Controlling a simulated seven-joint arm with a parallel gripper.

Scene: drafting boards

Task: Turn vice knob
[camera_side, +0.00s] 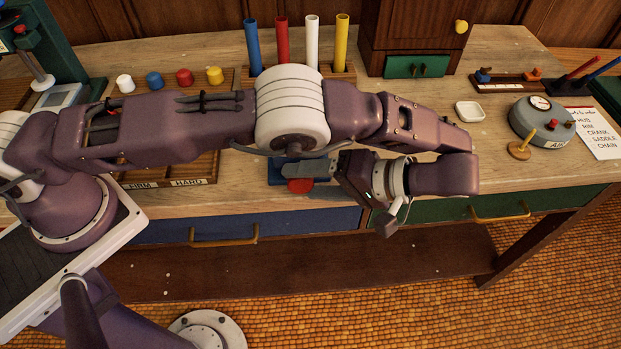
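A small blue vice (283,178) sits at the front edge of the wooden bench, below the white elbow of my arm. Its round red knob (299,186) shows at its front. My gripper (312,178) reaches in from the right, with its grey fingers beside the knob. I cannot tell whether the fingers touch the knob or how far apart they are. My arm hides part of the vice.
A divided wooden tray (190,170) lies left of the vice. Blue, red, white and yellow tubes (312,45) stand behind my arm. Drawer handles (223,236) jut out below the bench top.

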